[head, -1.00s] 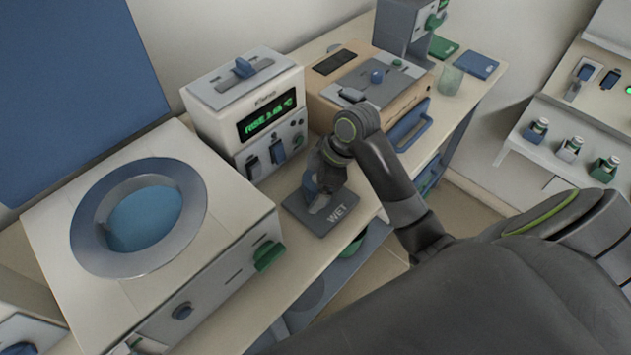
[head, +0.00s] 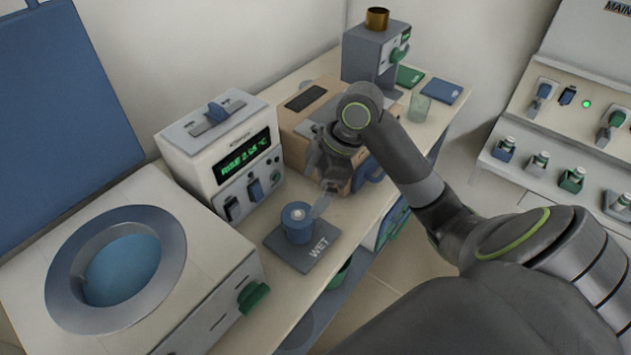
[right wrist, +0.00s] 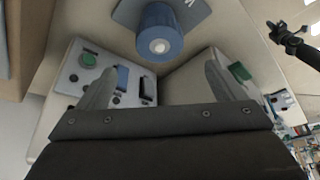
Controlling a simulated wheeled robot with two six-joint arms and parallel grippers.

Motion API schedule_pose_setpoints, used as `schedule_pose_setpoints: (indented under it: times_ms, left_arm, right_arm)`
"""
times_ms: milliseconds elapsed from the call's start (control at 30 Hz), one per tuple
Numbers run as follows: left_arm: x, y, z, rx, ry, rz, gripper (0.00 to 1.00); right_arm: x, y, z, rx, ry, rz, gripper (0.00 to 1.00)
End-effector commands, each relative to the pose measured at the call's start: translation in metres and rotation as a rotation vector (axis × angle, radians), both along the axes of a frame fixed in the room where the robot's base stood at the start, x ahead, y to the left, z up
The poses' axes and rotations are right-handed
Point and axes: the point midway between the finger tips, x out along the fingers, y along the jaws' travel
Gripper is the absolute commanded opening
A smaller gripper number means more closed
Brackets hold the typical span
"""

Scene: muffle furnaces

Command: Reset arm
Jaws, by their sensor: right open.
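My right gripper (head: 322,182) is open and empty, above the bench just behind and to the right of a blue cylinder (head: 297,222). The cylinder stands upright on the grey mat marked WET (head: 318,250). In the right wrist view my open fingers (right wrist: 160,92) spread with nothing between them, and the blue cylinder (right wrist: 160,32) stands beyond their tips, apart from them. A dark jointed arm end (right wrist: 291,40) at the upper right of that view looks like my left gripper; its jaws are too small to read. The head view does not show it.
The furnace (head: 215,262) with its round blue opening stands at the left. The controller box (head: 203,150) with a green display stands behind the mat. A tan box (head: 292,125), a grey device (head: 362,58) and a glass (head: 418,108) occupy the bench further right.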

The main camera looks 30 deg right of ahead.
Motion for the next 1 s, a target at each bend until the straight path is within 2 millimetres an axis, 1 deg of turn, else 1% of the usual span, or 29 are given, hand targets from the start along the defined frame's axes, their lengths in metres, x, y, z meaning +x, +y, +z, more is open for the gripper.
schedule_pose_setpoints:
  times_ms: [100,567,667,767,867,900,1000]
  left_arm:
    - [0.0,0.0,0.0,0.0,0.0,0.0,0.0]
    - [0.0,0.0,0.0,0.0,-0.001,0.0,0.0]
    - [0.001,0.0,0.0,0.0,-0.001,0.0,0.0]
    - [0.001,0.0,0.0,0.0,-0.001,0.0,0.0]
    - [0.001,0.0,0.0,0.0,-0.001,0.0,0.0]
    - [0.001,0.0,0.0,0.0,-0.001,0.0,0.0]
    - [0.001,0.0,0.0,0.0,-0.001,0.0,0.0]
  right_arm:
    - [-0.001,-0.001,0.002,0.0,0.0,0.0,0.89]
    - [-0.001,-0.001,0.002,0.0,0.0,-0.001,0.89]
    - [-0.003,0.0,-0.003,0.002,0.004,-0.016,0.89]
    - [-0.012,0.002,-0.021,0.006,0.013,-0.077,0.89]
    - [-0.027,0.004,-0.048,0.01,0.024,-0.189,0.89]
    - [-0.035,0.004,-0.06,0.01,0.029,-0.242,0.89]
    - [-0.055,0.003,-0.086,0.007,0.034,-0.383,0.89]
